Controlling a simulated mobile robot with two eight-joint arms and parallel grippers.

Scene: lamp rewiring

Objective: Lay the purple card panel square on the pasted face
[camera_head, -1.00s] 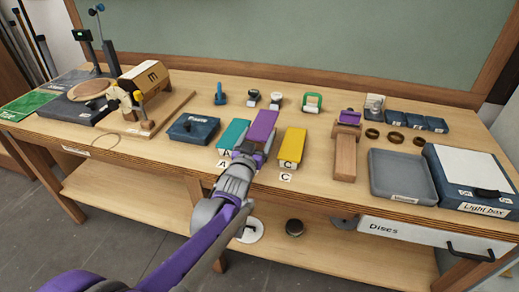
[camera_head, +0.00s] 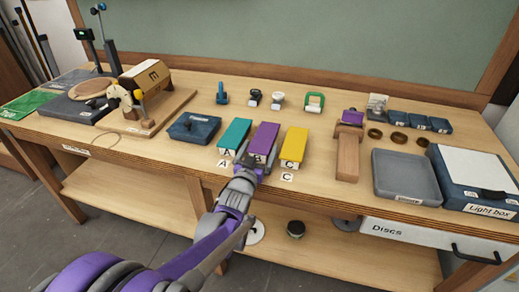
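Three long blocks lie side by side on the bench: teal (camera_head: 234,135), purple (camera_head: 264,136) and yellow (camera_head: 294,145), with letter labels at their front ends. The purple one has a flat purple top; I cannot tell whether a separate card panel lies on it. My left gripper (camera_head: 250,166) is at the front end of the purple block, partly covering its label. Its fingers are too small to show whether they are open or shut. A smaller purple piece (camera_head: 351,116) sits on a wooden stand. No pasted face can be made out. My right gripper is out of view.
Left are a wooden device marked M (camera_head: 147,77) and a blue tray (camera_head: 194,128). Right are an empty grey tray (camera_head: 405,177) and a light box (camera_head: 474,172). Small tools stand behind the blocks. Several dark rings lie near the blue boxes (camera_head: 419,122).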

